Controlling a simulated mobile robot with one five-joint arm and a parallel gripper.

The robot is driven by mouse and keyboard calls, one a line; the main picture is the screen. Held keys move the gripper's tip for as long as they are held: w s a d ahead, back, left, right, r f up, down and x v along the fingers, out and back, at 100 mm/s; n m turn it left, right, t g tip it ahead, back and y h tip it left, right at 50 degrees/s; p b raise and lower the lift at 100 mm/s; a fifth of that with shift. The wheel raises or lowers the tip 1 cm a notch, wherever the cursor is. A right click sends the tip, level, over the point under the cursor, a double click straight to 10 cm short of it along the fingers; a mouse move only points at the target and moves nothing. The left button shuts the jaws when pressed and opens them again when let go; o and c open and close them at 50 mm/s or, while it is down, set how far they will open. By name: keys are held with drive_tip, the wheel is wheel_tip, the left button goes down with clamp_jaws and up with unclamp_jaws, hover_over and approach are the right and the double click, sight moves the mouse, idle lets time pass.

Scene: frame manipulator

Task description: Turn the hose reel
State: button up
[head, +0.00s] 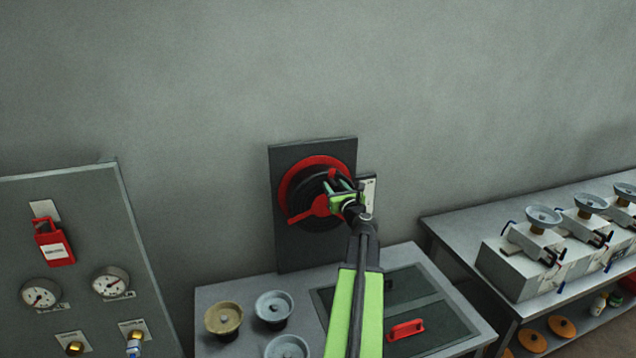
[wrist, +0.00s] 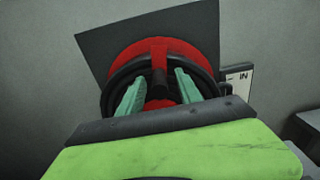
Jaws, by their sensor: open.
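The hose reel (head: 298,172) is a red disc with a black ring in front, mounted on a dark square plate (head: 290,250) against the wall. A red crank arm (head: 308,211) lies across it. In the wrist view the reel (wrist: 185,53) fills the upper middle, with a red bar and a dark knob (wrist: 159,84) at its centre. My gripper (head: 336,184) is in front of the reel's right part. In the wrist view my gripper (wrist: 159,90) is open, its two green fingers on either side of the dark knob. I cannot tell whether they touch it.
A white label (wrist: 238,80) is right of the plate. Below stands a table (head: 215,293) with several round knobs and a red handle (head: 406,330). A gauge panel (head: 90,235) is at left. A shelf bench (head: 460,225) with valve boxes is at right.

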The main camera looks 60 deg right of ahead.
drive_tip(key=shift+w+d, duration=0.3)
drive_tip(key=shift+d, duration=0.25)
drive_tip(key=shift+w+d+r, duration=0.1)
drive_tip(key=shift+w, duration=0.3)
clamp_jaws()
idle(0.6)
